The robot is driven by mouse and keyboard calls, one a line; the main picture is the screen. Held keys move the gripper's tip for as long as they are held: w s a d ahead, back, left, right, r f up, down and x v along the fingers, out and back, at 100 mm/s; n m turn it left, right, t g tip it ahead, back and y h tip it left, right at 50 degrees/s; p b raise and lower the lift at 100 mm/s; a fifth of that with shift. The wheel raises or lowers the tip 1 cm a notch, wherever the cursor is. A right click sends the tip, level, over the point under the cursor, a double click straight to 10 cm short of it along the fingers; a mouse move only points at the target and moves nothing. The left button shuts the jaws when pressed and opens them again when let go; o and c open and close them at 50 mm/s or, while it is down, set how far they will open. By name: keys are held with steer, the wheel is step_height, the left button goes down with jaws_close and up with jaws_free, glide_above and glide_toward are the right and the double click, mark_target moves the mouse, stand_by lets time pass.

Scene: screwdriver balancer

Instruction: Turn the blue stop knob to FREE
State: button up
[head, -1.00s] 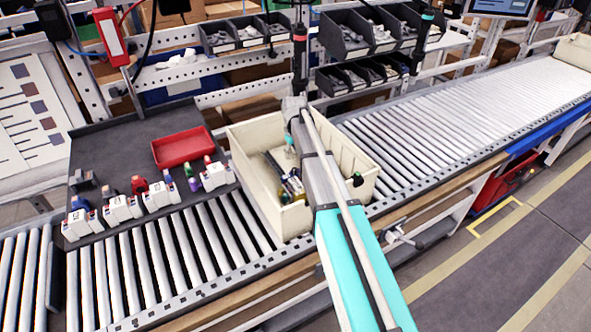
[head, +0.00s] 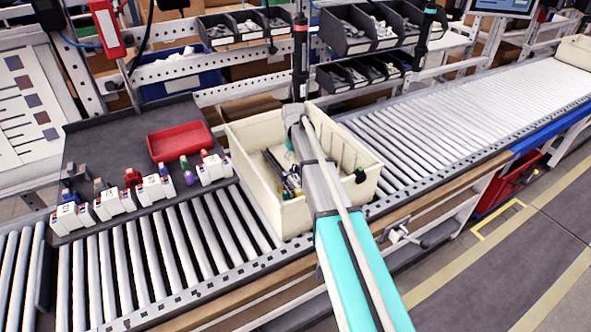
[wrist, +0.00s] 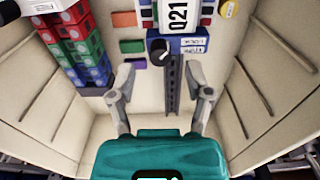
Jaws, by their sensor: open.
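In the wrist view, a blue block (wrist: 188,45) with a white label sits at the upper middle, inside the cream bin (wrist: 245,115). A dark round knob (wrist: 157,50) with a pale mark is on its left part; I cannot read its position. My gripper (wrist: 161,70) is open, its two grey fingers apart on either side of a dark slotted rail, below the block in the picture. The knob lies just beyond the fingertips, and I see no contact. In the head view, the bin (head: 345,130) sits on the rollers, and my arm hides much of its contents.
Stacked red, green and blue blocks (wrist: 85,50) stand left in the bin. Small coloured pieces (wrist: 132,46) lie beside the knob. Bin walls rise close on both sides.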

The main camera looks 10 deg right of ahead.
mark_target(295, 168)
steer(key=shift+f+b, duration=1)
steer(key=shift+f, duration=0.3)
steer(key=shift+c, duration=0.2)
jaws_close()
